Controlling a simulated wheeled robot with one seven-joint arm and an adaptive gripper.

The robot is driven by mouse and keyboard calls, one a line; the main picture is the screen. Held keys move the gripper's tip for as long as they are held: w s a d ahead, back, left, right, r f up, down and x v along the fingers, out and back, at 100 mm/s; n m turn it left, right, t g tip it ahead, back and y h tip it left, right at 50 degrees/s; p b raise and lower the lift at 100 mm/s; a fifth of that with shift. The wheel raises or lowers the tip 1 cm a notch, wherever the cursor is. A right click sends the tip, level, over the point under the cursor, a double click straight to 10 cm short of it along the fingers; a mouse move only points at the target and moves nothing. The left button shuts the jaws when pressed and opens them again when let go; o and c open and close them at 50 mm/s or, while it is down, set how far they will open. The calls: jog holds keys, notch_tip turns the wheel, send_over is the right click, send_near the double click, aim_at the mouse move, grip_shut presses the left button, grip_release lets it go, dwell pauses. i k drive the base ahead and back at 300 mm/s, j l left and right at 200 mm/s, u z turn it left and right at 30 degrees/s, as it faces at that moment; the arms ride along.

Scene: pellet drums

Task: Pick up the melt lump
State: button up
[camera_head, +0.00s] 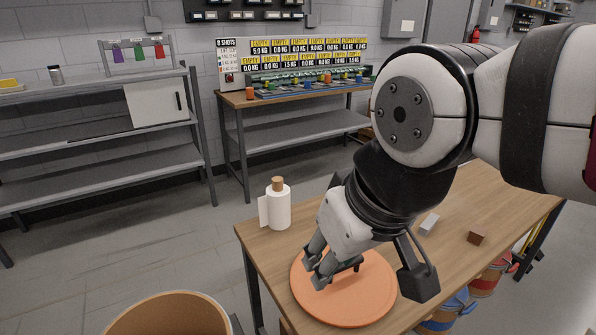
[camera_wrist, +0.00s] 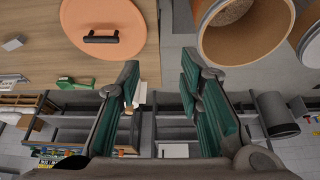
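I cannot make out a melt lump for certain in either view. An open tan drum (camera_head: 170,316) stands on the floor at the bottom left. In the wrist view the same kind of drum (camera_wrist: 262,45) lies at the upper right, with grainy pellets (camera_wrist: 225,13) partly visible inside; much of its inside is hidden. My gripper (camera_head: 316,272) shows in front of an orange lid in the head view. In the wrist view my gripper (camera_wrist: 160,66) has its two green-padded fingers wide apart, with nothing held between them.
The orange lid (camera_head: 345,300) with a dark handle (camera_wrist: 101,38) lies on the wooden table (camera_head: 460,215). Shelves (camera_head: 100,150) line the wall.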

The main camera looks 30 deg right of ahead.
aim_at(478, 233)
jog(key=z, duration=1.65)
jog(key=i+j+z, duration=0.35)
jog(key=i+z, duration=0.15)
jog(key=i, duration=0.15)
